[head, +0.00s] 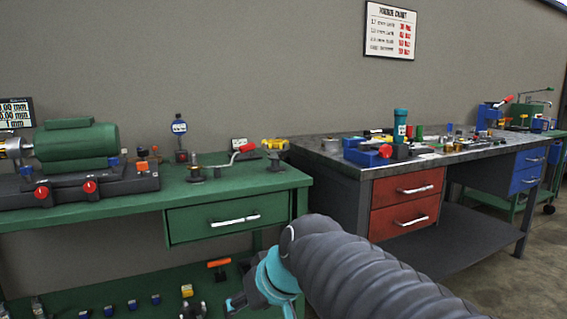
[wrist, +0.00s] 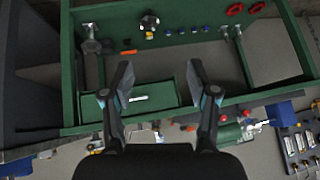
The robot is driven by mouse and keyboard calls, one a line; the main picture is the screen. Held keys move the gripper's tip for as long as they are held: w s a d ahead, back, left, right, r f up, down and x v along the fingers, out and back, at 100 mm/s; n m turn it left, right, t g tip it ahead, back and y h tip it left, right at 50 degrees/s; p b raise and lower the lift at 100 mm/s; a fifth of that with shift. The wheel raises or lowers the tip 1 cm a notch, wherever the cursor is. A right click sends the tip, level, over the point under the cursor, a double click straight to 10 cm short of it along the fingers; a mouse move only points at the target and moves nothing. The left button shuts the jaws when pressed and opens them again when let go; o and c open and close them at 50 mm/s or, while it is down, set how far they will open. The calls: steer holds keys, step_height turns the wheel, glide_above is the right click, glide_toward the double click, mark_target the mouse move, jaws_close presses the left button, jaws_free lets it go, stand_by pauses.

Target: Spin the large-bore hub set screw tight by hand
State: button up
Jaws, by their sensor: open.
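I cannot pick out the large-bore hub or its set screw for certain in either view. Small dark metal fittings (head: 195,172) stand on the right part of the green bench (head: 130,205), but they are too small to identify. My gripper (head: 240,301) is low in front of the green bench in the head view, partly hidden by my own arm. In the wrist view my gripper (wrist: 161,82) is open, with its two dark fingers wide apart and nothing between them. The wrist picture looks turned over, with the bench's green drawer (wrist: 150,97) behind the fingers.
A green motor (head: 75,142) on a dark base fills the left of the green bench. A bent rod with a red handle (head: 248,148) lies on its right. A dark workbench (head: 340,155) with red drawers (head: 408,200) and a cluttered top stands to the right. Tools lie on the green lower shelf.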

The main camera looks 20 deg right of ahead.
steer(key=w+d+r+t+y+b, duration=0.1)
steer(key=w+d+r+t, duration=0.15)
steer(key=w, duration=0.45)
steer(key=w+d+r+t+y+b, duration=0.1)
steer(key=w+r+b, duration=0.15)
steer(key=w, duration=0.55)
steer(key=m+t+h+b, duration=0.1)
steer(key=t+h+b, duration=0.25)
steer(key=t, duration=0.35)
glide_toward(284, 156)
steer(key=shift+h, duration=0.25)
steer(key=w+p, duration=0.3)
steer(key=w, duration=0.1)
steer(key=w+p, duration=0.2)
steer(key=shift+w+a+p, duration=0.3)
steer(key=shift+w+a, duration=0.05)
steer(key=shift+w, duration=0.05)
steer(key=shift+w+f+p, duration=0.15)
steer(key=shift+w+p, duration=0.15)
steer(key=shift+w, duration=0.45)
jaws_close()
